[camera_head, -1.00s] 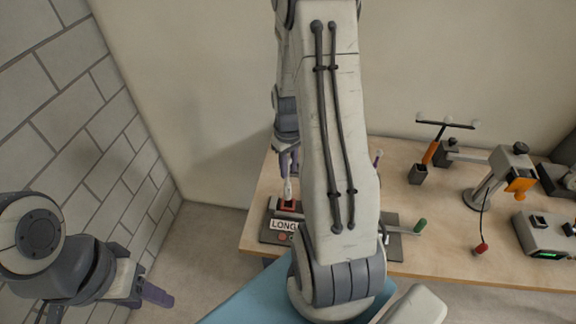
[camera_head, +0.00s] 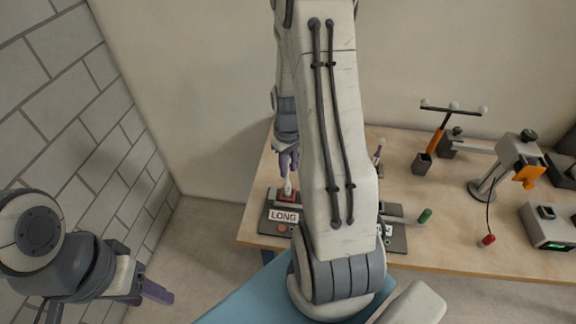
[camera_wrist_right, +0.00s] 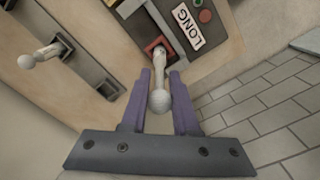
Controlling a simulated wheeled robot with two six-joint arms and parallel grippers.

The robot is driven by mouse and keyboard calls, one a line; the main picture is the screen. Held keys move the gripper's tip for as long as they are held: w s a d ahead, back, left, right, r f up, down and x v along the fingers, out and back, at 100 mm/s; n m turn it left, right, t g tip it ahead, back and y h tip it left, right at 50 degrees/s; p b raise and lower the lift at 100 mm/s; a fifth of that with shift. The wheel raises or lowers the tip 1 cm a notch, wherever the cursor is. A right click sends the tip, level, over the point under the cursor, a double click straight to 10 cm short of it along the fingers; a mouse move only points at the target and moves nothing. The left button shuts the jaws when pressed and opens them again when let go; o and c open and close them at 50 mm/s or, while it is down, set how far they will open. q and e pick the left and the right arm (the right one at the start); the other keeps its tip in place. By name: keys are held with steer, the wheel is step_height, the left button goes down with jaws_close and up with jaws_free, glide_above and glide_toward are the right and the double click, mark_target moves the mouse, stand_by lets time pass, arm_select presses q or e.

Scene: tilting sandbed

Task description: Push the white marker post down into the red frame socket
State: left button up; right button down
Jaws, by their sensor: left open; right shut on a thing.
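The white marker post (camera_wrist_right: 158,80) stands between the two purple fingers of my right gripper (camera_wrist_right: 160,92) in the right wrist view, its round end toward the camera. Its far end meets the red frame socket (camera_wrist_right: 152,45). In the head view the right gripper (camera_head: 288,162) points down, shut on the post (camera_head: 288,187) just above the red socket (camera_head: 287,196). How deep the post sits is hard to tell. My left gripper (camera_head: 156,292) is open and empty at the lower left, away from the table.
The socket's dark panel has a LONG label (camera_head: 284,216) and buttons. Another white post (camera_wrist_right: 42,56) stands in a grey socket. A lever with a green grip (camera_head: 424,215), a lamp-like stand (camera_head: 490,182) and a T-shaped tool (camera_head: 437,140) are on the right. My right arm hides part of the panel.

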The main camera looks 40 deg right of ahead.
steer(key=c, duration=0.6)
jaws_free()
steer(key=shift+r, duration=0.1)
step_height(320, 180, up, 10)
steer(key=shift+r+b, duration=0.15)
steer(key=shift+b, duration=0.35)
